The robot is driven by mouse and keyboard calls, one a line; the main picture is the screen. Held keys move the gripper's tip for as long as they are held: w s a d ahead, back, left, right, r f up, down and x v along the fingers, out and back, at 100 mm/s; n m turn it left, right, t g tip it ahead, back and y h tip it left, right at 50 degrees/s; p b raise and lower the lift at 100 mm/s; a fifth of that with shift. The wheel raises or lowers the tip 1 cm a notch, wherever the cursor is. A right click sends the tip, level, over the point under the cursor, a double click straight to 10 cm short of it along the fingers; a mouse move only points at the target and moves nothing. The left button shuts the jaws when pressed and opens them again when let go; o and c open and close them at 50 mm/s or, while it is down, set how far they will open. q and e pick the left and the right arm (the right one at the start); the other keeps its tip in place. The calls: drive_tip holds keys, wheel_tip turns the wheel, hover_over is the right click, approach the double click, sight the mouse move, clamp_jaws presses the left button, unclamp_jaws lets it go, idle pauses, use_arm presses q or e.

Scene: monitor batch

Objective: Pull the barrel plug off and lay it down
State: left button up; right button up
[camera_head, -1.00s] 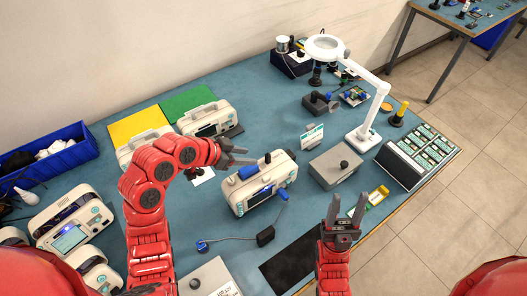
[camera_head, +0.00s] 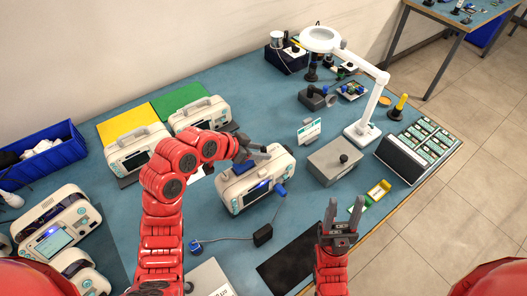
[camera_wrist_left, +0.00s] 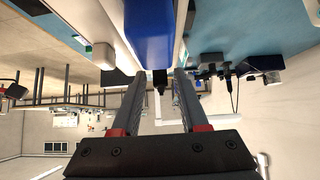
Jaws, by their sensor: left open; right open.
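A white monitor (camera_head: 232,200) with a lit screen stands mid-bench. A blue barrel plug (camera_head: 280,190) sits at its front right corner; its grey cable runs to a black block (camera_head: 263,235) and a second blue end (camera_head: 195,247) on the bench. My left gripper (camera_head: 258,154) is open above the monitor's top. In the left wrist view a large blue block (camera_wrist_left: 148,35) lies ahead of the open left jaws (camera_wrist_left: 158,82); a small dark part shows between the fingertips, and I cannot tell whether they touch it. My right gripper (camera_head: 343,208) is open and empty over the front of the bench.
A grey box with a black knob (camera_head: 335,163) and a white magnifier lamp (camera_head: 360,132) stand to the right. More monitors stand behind (camera_head: 200,115) and at the left (camera_head: 55,235). A black mat (camera_head: 290,262) lies bare near the front edge.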

use_arm(q)
clamp_jaws()
drive_tip(key=shift+r, duration=0.15)
idle(0.4)
drive_tip(key=shift+r+p, duration=1)
drive_tip(key=shift+r, duration=1.4)
